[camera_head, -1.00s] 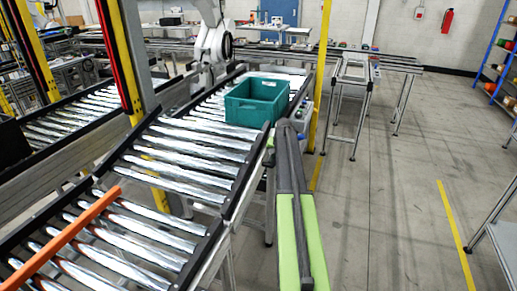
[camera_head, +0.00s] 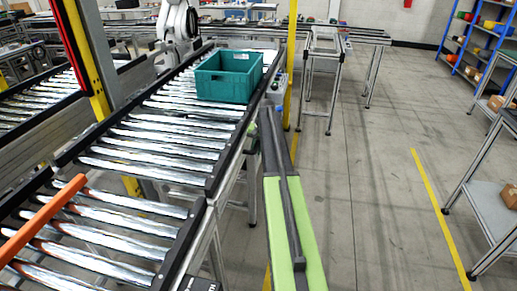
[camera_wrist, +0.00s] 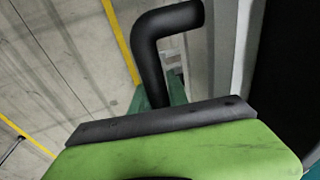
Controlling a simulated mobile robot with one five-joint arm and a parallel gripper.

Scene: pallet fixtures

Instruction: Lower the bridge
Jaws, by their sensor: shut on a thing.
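The bridge (camera_head: 236,148) appears to be the middle roller section, with dark side rails, between the near rollers and the far conveyor. I cannot tell its exact tilt. My green and black arm reaches forward along its right side. My gripper (camera_head: 268,112) is at the arm's far end, close by the bridge's far right corner. It is shut, but its fingers and the exact grip point are hidden. In the wrist view a green housing with a dark edge and a bent black tube fills the foreground.
A teal crate (camera_head: 229,76) stands on the far conveyor, just beyond the bridge. An orange bar (camera_head: 42,222) crosses the near rollers (camera_head: 100,250). A yellow post (camera_head: 291,65) rises right of the crate. Open floor (camera_head: 365,180) lies to the right, with a metal table (camera_head: 490,205) beyond.

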